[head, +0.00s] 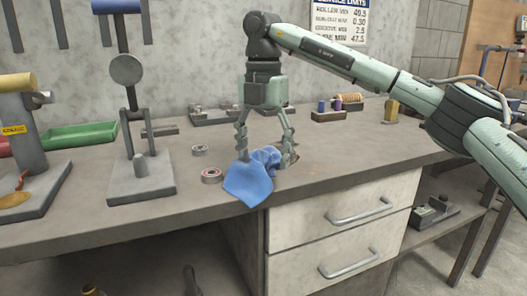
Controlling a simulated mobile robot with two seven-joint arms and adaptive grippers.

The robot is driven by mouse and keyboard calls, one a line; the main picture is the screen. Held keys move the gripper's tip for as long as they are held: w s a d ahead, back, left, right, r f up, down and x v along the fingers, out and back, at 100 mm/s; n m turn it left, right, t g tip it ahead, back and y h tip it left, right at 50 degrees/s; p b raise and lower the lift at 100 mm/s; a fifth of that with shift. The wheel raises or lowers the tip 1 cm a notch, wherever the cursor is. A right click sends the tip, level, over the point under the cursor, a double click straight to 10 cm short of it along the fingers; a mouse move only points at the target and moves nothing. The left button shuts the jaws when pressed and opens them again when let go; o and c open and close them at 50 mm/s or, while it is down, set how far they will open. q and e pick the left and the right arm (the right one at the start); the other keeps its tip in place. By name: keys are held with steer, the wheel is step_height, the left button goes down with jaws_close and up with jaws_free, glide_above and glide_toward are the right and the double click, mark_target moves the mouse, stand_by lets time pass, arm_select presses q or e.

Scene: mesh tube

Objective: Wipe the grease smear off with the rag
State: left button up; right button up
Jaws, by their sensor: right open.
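A crumpled blue rag (248,184) lies on the grey workbench near its front edge, with one corner hanging over the edge. My right gripper (266,158) points straight down over the rag. Its fingers are open, one on each side of the rag's bunched part; I cannot tell whether they touch it. I cannot make out the grease smear clearly; the rag and fingers cover part of the bench there. My left gripper is not in view.
Two small bearing rings (211,176) lie left of the rag. A grey stand (141,178) and a green tray (78,135) are farther left. Spools (337,106) stand at the back right. The bench right of the rag is mostly clear, with drawers (338,212) below.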

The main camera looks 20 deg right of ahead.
steer(key=shift+f+b, duration=0.55)
steer(key=shift+f, duration=0.7)
steer(key=shift+s+d+f, duration=0.1)
steer(key=shift+s, duration=0.05)
steer(key=c, duration=1.5)
jaws_close()
